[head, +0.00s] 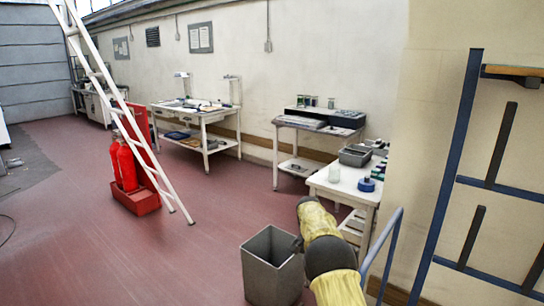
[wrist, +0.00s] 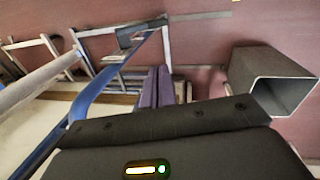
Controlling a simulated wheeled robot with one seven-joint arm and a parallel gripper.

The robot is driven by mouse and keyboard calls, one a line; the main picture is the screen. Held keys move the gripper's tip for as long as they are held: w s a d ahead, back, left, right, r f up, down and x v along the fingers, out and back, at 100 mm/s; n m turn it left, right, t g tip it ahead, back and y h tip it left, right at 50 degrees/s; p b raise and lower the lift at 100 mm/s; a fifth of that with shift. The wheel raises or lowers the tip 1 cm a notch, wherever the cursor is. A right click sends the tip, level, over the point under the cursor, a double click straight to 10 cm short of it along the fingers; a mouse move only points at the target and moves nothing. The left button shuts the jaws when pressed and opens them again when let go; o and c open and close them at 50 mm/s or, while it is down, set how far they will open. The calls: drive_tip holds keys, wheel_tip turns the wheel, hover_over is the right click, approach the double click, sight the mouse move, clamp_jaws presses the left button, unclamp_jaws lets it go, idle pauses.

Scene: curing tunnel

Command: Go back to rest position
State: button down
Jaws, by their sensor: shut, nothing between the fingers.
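My yellow arm (head: 318,225) with its dark joint reaches up from the bottom of the head view, right of the grey bin. My gripper (wrist: 158,86) shows in the wrist view as two dark purple fingers lying side by side, closed with nothing between them. In the head view the gripper is mostly hidden by the arm, with only a small dark part showing near the bin's right rim.
A grey open bin (head: 262,268) stands on the red floor; it also shows in the wrist view (wrist: 245,75). A white table (head: 345,190) with a bottle, a blue item and a grey tray is close ahead. A blue rail (head: 385,250) and blue rack (head: 450,170) stand right.

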drive_tip(key=s+d+r+n+p, duration=0.1)
drive_tip(key=s+d+r+p, duration=0.1)
drive_tip(key=s+r, duration=0.4)
drive_tip(key=s+r+n+t+y+p, duration=0.1)
drive_tip(key=s+r+n+t, duration=0.1)
drive_tip(key=s, duration=1.2)
drive_tip(key=s+a+r+n+t+p, duration=0.1)
drive_tip(key=s+r, duration=0.4)
drive_tip(key=s, duration=1)
drive_tip(key=n+p, duration=0.1)
drive_tip(key=n, duration=0.1)
drive_tip(key=shift+n+t+y+p, duration=0.3)
drive_tip(key=shift+t+y, duration=0.1)
